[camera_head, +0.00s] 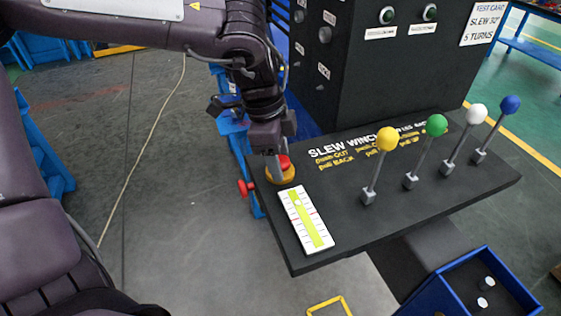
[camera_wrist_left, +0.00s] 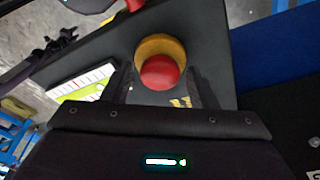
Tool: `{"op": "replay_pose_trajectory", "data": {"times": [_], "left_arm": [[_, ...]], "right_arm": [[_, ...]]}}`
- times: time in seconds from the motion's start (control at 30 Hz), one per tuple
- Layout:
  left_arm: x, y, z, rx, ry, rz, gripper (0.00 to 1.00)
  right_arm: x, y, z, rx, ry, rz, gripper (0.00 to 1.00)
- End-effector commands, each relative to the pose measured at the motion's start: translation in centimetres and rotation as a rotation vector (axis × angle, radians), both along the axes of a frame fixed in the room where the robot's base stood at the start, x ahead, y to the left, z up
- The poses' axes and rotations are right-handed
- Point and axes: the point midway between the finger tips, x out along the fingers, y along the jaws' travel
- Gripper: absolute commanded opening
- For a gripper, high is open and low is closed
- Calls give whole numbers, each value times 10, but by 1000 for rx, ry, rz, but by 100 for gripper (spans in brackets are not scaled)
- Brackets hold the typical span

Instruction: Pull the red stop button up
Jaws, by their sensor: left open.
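The red stop button (camera_head: 284,162) sits on a yellow round base (camera_head: 281,175) at the left end of the black console. My left gripper (camera_head: 275,158) points down right over it, with a finger partly hiding the button. In the left wrist view the red button (camera_wrist_left: 160,72) and its yellow base (camera_wrist_left: 150,46) lie between and just beyond the two fingers of my left gripper (camera_wrist_left: 160,88). The fingers are apart, one on each side of the button; whether either touches it cannot be told. My right gripper does not show.
A white and yellow scale plate (camera_head: 306,219) lies beside the button. Levers with yellow (camera_head: 388,139), green (camera_head: 436,125), white (camera_head: 476,114) and blue (camera_head: 510,104) knobs stand to the right. A red knob (camera_head: 246,188) sticks out at the console's left edge. A dark cabinet (camera_head: 390,75) rises behind.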

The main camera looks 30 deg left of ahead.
Motion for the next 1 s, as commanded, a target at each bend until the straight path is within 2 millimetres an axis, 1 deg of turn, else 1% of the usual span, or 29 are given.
{"op": "replay_pose_trajectory", "data": {"times": [0.1, 0.3, 0.37, 0.57, 0.97, 1.0], "left_arm": [[0, 0, 0, 0, 0, 0, 51], [0, 0, 0, 0, 0, 0, 25], [0, 0, 0, 0, 0, 0, 19], [0, 0, 3, 0, -1, 0, 19], [1, 0, 15, 0, -3, 1, 19], [1, 0, 14, 0, -2, 0, 42]], "right_arm": [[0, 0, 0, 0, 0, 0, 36], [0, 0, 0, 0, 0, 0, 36], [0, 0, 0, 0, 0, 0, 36], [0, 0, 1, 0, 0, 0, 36], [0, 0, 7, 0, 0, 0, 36], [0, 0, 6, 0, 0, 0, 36]]}}
